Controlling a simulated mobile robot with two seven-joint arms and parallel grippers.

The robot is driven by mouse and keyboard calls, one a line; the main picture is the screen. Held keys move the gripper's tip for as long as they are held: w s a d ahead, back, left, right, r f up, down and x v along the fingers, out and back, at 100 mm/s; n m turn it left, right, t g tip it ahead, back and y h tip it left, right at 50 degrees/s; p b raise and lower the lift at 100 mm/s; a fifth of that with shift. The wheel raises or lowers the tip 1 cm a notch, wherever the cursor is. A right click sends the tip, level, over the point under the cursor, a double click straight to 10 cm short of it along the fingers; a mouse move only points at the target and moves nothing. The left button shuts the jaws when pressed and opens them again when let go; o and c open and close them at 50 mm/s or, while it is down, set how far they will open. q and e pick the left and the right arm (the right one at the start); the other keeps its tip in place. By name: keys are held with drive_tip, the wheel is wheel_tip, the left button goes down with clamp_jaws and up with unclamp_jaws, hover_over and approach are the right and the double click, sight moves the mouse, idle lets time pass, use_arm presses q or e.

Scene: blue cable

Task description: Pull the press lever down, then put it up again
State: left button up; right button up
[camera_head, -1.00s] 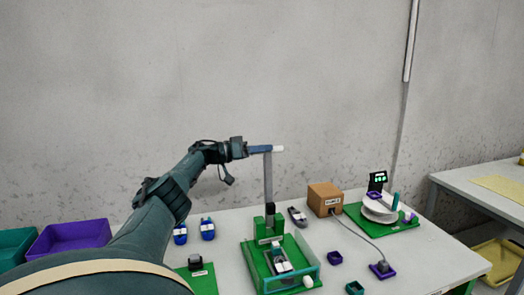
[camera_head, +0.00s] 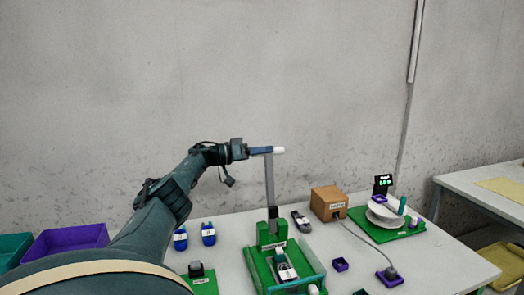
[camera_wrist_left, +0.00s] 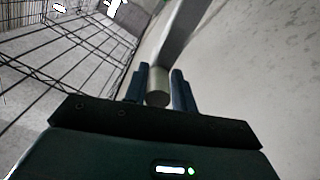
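The green press (camera_head: 272,236) stands on the table, with its long grey lever (camera_head: 269,180) rising nearly upright from it. The lever ends at the top in a pale, round handle (camera_head: 279,150). My left gripper (camera_head: 262,150) is at this handle, high above the table. A dark and white part (camera_head: 287,272) sits in the green fixture below the press. My right gripper is out of view.
A brown box (camera_head: 328,203) with a grey cable stands right of the press. A green board (camera_head: 403,231) with a white reel and small display is farther right. Blue items (camera_head: 208,233) stand at left, beside purple (camera_head: 68,239) and teal bins. Space around the raised lever is clear.

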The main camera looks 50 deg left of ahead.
use_arm(q)
drive_tip(key=o, duration=0.3)
drive_tip(key=shift+d+f, duration=0.15)
drive_tip(key=shift+f, duration=0.45)
drive_tip(key=shift+s+a, duration=0.25)
drive_tip(key=shift+s, duration=0.25)
drive_tip(key=v, duration=0.8)
drive_tip(key=r+v, duration=0.1)
drive_tip(key=v, duration=0.3)
drive_tip(key=shift+a+b, duration=0.15)
drive_tip(key=shift+b, duration=0.2)
drive_tip(key=shift+s+f, duration=0.1)
